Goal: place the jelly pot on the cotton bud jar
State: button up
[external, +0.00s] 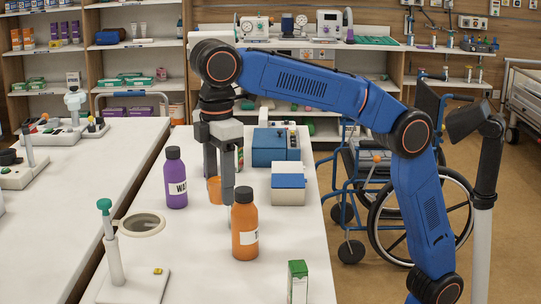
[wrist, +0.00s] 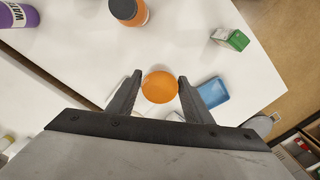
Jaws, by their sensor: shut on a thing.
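The jelly pot looks to be the small orange pot (external: 214,190). My gripper (wrist: 159,88) is shut on it, with one dark finger on each side in the wrist view, where the pot's round orange top (wrist: 159,87) shows. In the external view my gripper points down and partly hides the pot, above the table between the purple and orange bottles. No jar can be surely told as the cotton bud jar.
A purple bottle (external: 176,178) stands left of my gripper; an orange bottle (external: 245,228) stands nearer the camera. A green and white carton (external: 297,282) is near the front. A blue case (external: 270,148) stands behind. The white table (external: 205,270) has bare room at the front.

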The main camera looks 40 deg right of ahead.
aim_at(219, 177)
jog(key=shift+r, duration=1.55)
jog(key=shift+w+r, duration=0.1)
jog(key=shift+r, duration=0.15)
jog(key=w+d+n, duration=0.2)
jog(key=w+d, duration=1.5)
jog(key=d, duration=0.3)
jog(key=shift+s+a+f, duration=0.1)
jog(key=shift+f, duration=7.5)
jog(key=shift+f, duration=0.1)
jog(key=o, duration=1.1)
